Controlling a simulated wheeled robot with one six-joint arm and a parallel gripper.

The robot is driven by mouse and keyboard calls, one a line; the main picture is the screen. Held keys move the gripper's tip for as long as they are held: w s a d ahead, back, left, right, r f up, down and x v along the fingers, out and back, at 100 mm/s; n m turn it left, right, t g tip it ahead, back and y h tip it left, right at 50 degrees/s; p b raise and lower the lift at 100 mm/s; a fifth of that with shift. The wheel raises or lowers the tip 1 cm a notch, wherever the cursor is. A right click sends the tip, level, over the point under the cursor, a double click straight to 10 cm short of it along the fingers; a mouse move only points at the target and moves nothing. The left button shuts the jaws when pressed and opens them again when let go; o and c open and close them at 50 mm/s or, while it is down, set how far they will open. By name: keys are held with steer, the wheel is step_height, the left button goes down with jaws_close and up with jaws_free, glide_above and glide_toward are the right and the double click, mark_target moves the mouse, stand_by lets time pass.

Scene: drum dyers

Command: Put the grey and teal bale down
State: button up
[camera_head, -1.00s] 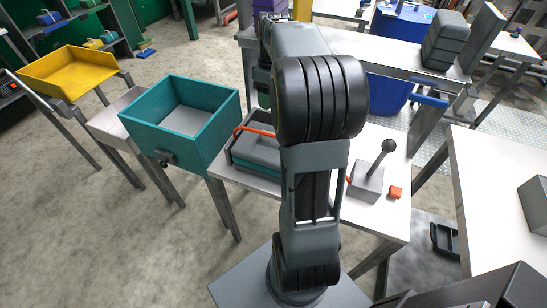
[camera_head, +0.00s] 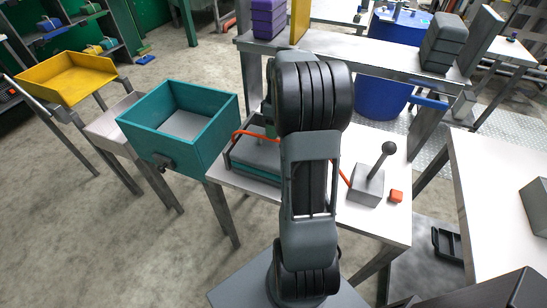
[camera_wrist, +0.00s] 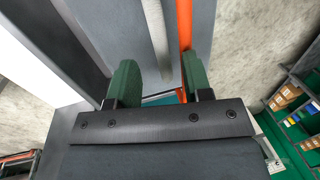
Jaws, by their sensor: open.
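The grey and teal bale (camera_head: 256,161) rests on the white-topped table (camera_head: 385,222) inside a dark low frame, left of my arm in the head view. My arm hides its right part. My gripper shows in the wrist view (camera_wrist: 158,76), with its two green fingers apart. A pale rod and an orange strip show beyond the fingers, and a small patch of teal shows between them. Nothing is visibly clamped. In the head view the fingers are mostly hidden behind my arm, so the exact gap to the bale cannot be told.
A teal open box (camera_head: 184,124) stands on legs to the left, and a yellow tray (camera_head: 66,78) lies beyond it. A raised shelf (camera_head: 390,66) runs behind.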

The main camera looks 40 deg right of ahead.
mark_target(273, 153)
steer(key=shift+s+a+f, duration=0.1)
steer(key=shift+a+f, duration=0.05)
steer(key=shift+f, duration=0.55)
steer(key=shift+s+a+f, duration=0.1)
steer(key=shift+a+f, duration=0.05)
steer(key=shift+f, duration=0.5)
steer(key=shift+s+a+f, duration=0.1)
steer(key=shift+a+f, duration=0.05)
steer(key=shift+f, duration=0.55)
steer(key=shift+c, duration=0.4)
jaws_close()
steer(key=shift+r, duration=0.15)
